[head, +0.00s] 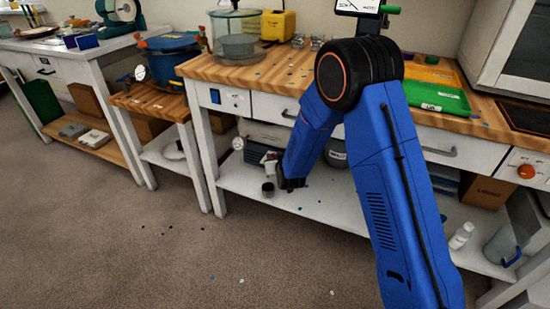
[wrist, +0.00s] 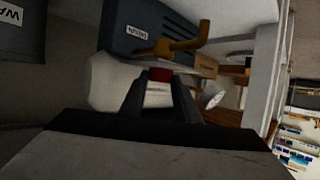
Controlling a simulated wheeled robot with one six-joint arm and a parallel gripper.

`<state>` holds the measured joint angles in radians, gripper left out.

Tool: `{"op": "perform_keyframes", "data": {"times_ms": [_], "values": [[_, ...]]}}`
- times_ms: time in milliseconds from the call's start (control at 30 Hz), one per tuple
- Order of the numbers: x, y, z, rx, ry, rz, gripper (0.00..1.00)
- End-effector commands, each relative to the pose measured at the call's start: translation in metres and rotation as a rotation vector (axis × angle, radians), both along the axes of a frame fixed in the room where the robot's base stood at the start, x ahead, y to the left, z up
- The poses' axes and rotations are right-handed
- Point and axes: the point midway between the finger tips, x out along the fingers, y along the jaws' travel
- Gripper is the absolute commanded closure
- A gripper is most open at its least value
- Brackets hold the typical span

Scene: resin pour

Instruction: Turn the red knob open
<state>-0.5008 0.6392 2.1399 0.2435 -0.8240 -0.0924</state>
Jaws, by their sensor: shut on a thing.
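The red knob (wrist: 160,74) shows in the wrist view as a small dark red piece between my fingertips. My gripper (wrist: 159,82) is shut on it, with one dark finger on each side. A brass-coloured bent pipe (wrist: 188,46) lies just beyond the knob. In the head view my gripper (head: 291,184) is low under the bench, at the lower shelf. I cannot make out the knob there, and how far it is turned cannot be told.
A dark grey labelled unit (wrist: 140,28) and a white rounded body (wrist: 112,82) stand close around my fingers. A white bench leg (wrist: 262,75) is at the right.

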Motion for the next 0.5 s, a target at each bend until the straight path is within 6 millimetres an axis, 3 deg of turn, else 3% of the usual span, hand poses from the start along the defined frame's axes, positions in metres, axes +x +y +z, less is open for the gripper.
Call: {"op": "perform_keyframes", "data": {"times_ms": [500], "values": [[-0.0018, 0.0090, -0.0008, 0.000, 0.001, -0.347, 0.93]]}}
